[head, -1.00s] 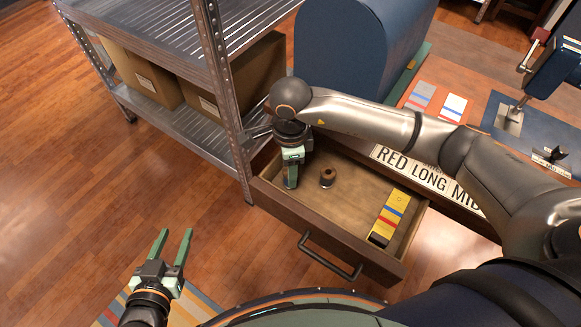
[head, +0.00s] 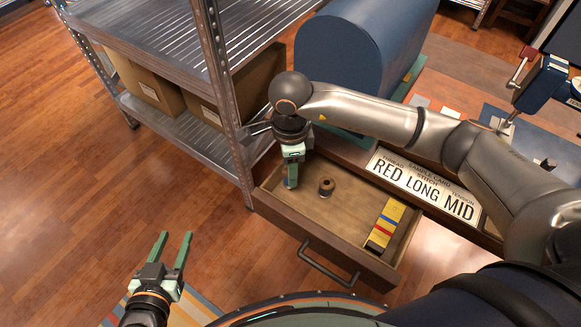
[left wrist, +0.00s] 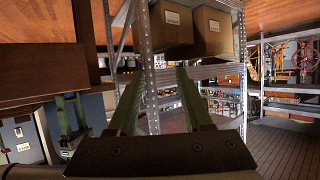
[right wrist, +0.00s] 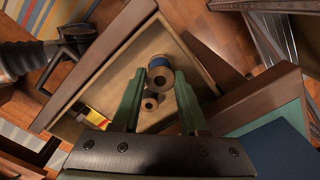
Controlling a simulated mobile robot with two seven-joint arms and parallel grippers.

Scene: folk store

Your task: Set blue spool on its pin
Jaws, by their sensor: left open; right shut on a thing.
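The blue spool (right wrist: 157,62) shows in the right wrist view, with a blue band and a brown end. It sits between the fingertips of my right gripper (right wrist: 160,80), which is shut on it inside the open drawer (head: 345,235). In the head view my right gripper (head: 291,176) points down at the drawer's left end and the blue spool is hidden. A brown spool (head: 326,187) stands beside it on the drawer floor. My left gripper (head: 172,262) is open and empty over the floor, left of the drawer. The pin cannot be made out.
A yellow striped block (head: 385,225) lies at the drawer's right end. A sign reading RED LONG MID (head: 425,184) is on the bench behind. A metal shelf (head: 228,120) with boxes stands close to the left. A large blue rounded housing (head: 350,50) stands behind my right arm.

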